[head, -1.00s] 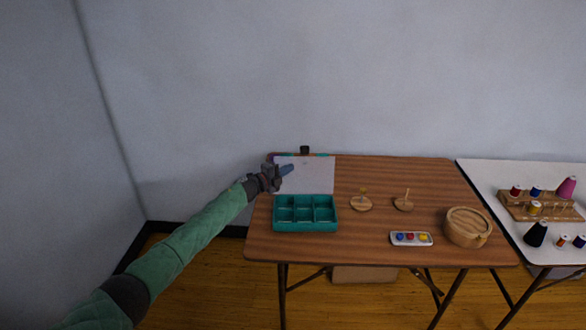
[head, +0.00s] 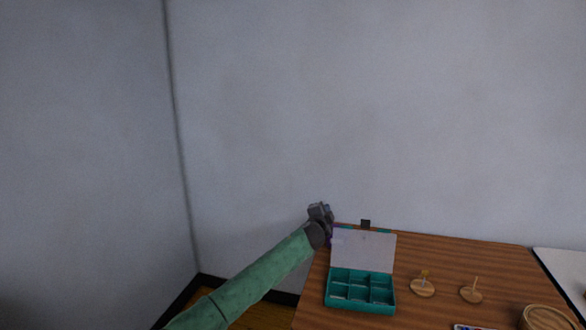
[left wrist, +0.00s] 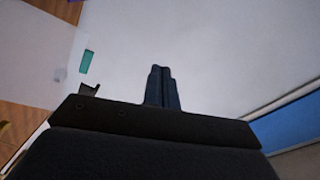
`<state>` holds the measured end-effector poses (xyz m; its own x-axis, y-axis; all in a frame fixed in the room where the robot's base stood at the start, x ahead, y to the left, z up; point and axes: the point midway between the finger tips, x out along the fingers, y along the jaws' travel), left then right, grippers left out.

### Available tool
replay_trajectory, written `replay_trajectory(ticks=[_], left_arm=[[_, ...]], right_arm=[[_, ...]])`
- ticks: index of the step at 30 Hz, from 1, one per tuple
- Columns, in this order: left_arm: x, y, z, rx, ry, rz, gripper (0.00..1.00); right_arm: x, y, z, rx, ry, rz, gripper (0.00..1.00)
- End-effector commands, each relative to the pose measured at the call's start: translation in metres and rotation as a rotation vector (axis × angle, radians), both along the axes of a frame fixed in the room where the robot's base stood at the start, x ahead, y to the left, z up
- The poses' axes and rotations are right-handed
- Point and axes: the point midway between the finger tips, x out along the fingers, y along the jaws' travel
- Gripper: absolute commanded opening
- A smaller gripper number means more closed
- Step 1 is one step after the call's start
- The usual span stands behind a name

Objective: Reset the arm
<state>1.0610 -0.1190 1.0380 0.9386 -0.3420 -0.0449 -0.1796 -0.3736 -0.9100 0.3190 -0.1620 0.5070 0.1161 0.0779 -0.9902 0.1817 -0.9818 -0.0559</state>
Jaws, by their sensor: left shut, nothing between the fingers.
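My left gripper (head: 321,211) is shut and empty. In the head view it is raised by the back left corner of the brown table, close to the open lid of the teal box. In the left wrist view its two dark fingers (left wrist: 161,88) are side by side against a pale grey background. My left arm (head: 262,283) reaches up from the lower left. My right gripper is not in view.
The teal compartment box (head: 360,307) stands open on the wooden table (head: 445,255), its pale lid (head: 362,251) upright behind it. Two wooden spindles (head: 423,287) (head: 471,293) and a round wooden container (head: 543,318) are to the right. The wall is bare.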

Motion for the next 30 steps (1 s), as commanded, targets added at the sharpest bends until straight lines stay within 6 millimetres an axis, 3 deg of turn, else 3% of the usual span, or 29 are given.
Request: replay_trajectory(ticks=[1,5,10,30], left_arm=[[-0.004,0.004,0.013,-0.041,0.024,0.035,0.0],[-0.022,0.022,0.022,-0.152,0.126,0.135,0.0],[-0.059,0.051,0.0,-0.29,0.298,0.25,0.0],[-0.237,0.159,-0.182,-0.584,0.837,0.502,0.0]], right_arm=[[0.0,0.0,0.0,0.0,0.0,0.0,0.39],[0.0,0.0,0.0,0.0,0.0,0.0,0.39],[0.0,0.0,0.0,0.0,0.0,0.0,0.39],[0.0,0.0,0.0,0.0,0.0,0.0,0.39]])
